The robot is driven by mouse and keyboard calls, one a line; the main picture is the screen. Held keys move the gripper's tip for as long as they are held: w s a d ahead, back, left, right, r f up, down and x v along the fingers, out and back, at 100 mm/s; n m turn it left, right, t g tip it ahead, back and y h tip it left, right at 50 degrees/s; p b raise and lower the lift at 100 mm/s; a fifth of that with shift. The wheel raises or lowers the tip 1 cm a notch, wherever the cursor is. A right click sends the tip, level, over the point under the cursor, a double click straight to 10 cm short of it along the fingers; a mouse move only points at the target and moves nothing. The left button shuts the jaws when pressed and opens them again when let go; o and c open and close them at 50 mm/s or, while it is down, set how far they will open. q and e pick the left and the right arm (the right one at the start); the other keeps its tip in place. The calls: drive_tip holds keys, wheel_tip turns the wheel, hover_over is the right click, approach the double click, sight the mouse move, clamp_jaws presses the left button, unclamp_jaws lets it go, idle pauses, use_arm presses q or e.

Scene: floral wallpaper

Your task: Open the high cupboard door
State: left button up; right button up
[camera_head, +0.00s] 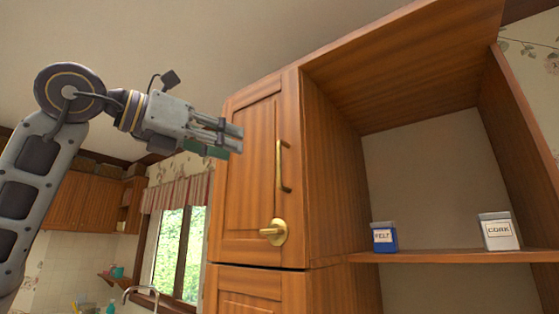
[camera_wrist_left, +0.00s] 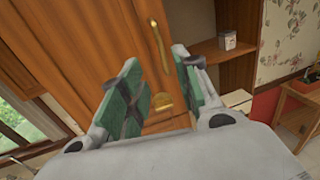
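The high cupboard door (camera_head: 250,190) is wooden and shut. It has a vertical brass bar handle (camera_head: 281,166) near its right edge and a brass knob or latch (camera_head: 274,232) below the bar. My left gripper (camera_head: 236,140) is in front of the upper part of the door, up and left of the bar handle, and holds nothing. In the left wrist view its green-padded fingers (camera_wrist_left: 162,85) are spread apart. The bar handle (camera_wrist_left: 159,47) and the brass latch (camera_wrist_left: 163,101) show between and beyond them. My right gripper is in neither view.
To the right of the door is an open shelf (camera_head: 440,257) with a blue box (camera_head: 384,238) and a white box (camera_head: 499,232). A lower door (camera_head: 250,290) is below. A window (camera_head: 180,250) and a faucet (camera_head: 142,292) are at the lower left.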

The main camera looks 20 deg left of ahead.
sight(277, 159)
use_arm(q)
drive_tip(key=p+x, duration=0.2)
drive_tip(key=x, duration=1.1)
drive_tip(key=shift+s+p, duration=0.1)
drive_tip(key=shift+p, duration=0.3)
drive_tip(key=shift+w+d, duration=0.25)
drive_tip(key=shift+w, duration=0.2)
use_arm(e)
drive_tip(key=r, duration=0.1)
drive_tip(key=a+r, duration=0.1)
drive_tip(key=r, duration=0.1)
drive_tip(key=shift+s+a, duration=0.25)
use_arm(q)
clamp_jaws()
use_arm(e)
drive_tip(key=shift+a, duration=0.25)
